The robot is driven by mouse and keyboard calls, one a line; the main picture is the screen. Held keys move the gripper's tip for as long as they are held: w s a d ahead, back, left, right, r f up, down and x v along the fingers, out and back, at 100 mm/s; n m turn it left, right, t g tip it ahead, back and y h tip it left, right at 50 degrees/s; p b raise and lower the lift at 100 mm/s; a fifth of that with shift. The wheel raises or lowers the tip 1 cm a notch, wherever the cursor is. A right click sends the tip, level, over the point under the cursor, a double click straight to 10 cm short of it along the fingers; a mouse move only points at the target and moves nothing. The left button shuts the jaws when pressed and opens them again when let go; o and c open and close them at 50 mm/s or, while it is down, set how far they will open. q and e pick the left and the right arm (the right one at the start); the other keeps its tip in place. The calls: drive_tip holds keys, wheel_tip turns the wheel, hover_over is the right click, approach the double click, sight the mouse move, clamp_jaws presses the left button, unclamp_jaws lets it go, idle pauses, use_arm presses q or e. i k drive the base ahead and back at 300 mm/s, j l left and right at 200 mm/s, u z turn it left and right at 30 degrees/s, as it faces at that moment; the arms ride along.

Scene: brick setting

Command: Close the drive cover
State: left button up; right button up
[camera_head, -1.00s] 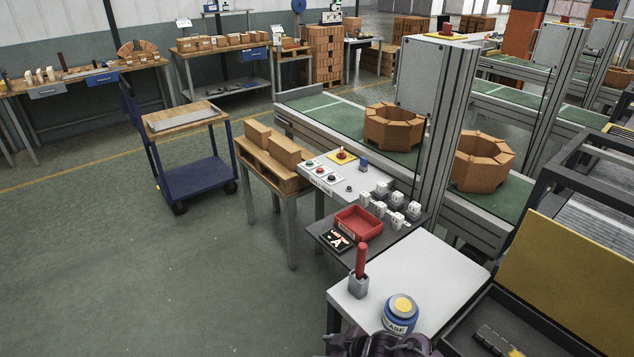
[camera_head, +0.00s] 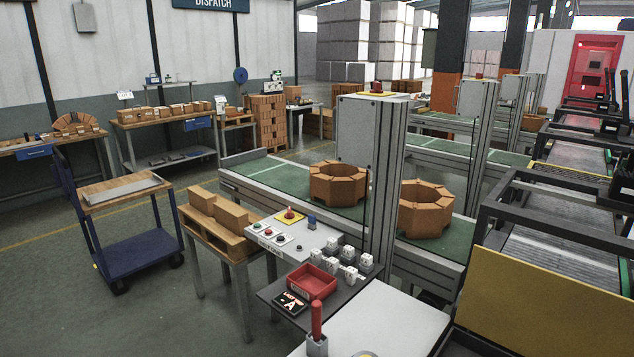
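A yellow panel (camera_head: 545,306), which looks like the drive cover, stands raised and leaning back at the lower right. The dark housing (camera_head: 459,344) at its lower left shows only a strip, and its inside is cut off by the bottom edge of the picture. Whether the panel is hinged to the housing cannot be seen. Neither of my grippers is in view.
Left of the housing is a white tabletop (camera_head: 385,325) with a red-handled tool in a grey holder (camera_head: 317,345). A red tray (camera_head: 312,282) and a control panel (camera_head: 294,238) lie beyond. A roller conveyor (camera_head: 560,240) runs behind the panel.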

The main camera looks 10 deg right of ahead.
sight(526, 308)
drive_tip(key=k+l, duration=0.15)
drive_tip(key=k, duration=0.25)
drive_tip(key=k+l, duration=0.1)
drive_tip(key=k, duration=0.3)
drive_tip(key=k+l+u, duration=0.2)
drive_tip(key=k+l, duration=0.3)
drive_tip(key=k+l+u, duration=0.2)
drive_tip(key=k+l, duration=0.35)
drive_tip(key=k+l+u, duration=0.2)
drive_tip(key=k+l, duration=0.2)
drive_tip(key=k, duration=0.15)
drive_tip(key=l+u, duration=0.1)
drive_tip(key=l, duration=0.3)
drive_tip(key=k+l+u, duration=0.1)
drive_tip(key=l, duration=0.25)
drive_tip(key=k+l+u, duration=0.1)
drive_tip(key=l, duration=0.3)
drive_tip(key=k+l+u, duration=0.1)
drive_tip(key=l, duration=0.25)
drive_tip(key=k+l+u, duration=0.1)
drive_tip(key=l, duration=0.25)
drive_tip(key=i+l+u, duration=0.15)
drive_tip(key=l+u, duration=0.15)
drive_tip(key=l, duration=1.4)
drive_tip(key=l+u, duration=0.35)
drive_tip(key=l, duration=1.3)
